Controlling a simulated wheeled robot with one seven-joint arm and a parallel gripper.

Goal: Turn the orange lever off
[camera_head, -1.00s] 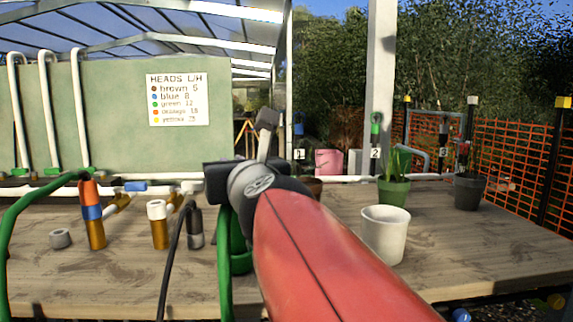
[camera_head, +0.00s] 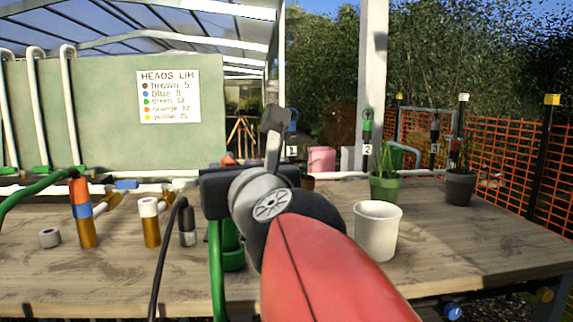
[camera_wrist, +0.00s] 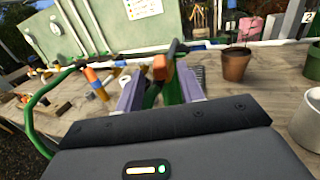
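An orange block (camera_wrist: 160,67), which looks like the orange lever, sits atop something green in the wrist view. A small orange patch (camera_head: 228,160) shows just above my gripper in the head view; the rest is hidden behind my arm. My gripper (camera_wrist: 160,72) is open, with its two pale purple fingers apart. The orange block appears between the fingertips or just beyond them; I cannot tell whether they touch it. In the head view one dark grey finger of my gripper (camera_head: 273,130) points up and away.
A wooden table (camera_head: 100,275) bears an orange-and-blue capped tube (camera_head: 82,215), a white-capped tube (camera_head: 150,222) and a grey ring (camera_head: 49,237). A white pot (camera_head: 377,232) stands right of my arm. Green and black hoses rise near my gripper. Planted pots stand further back right.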

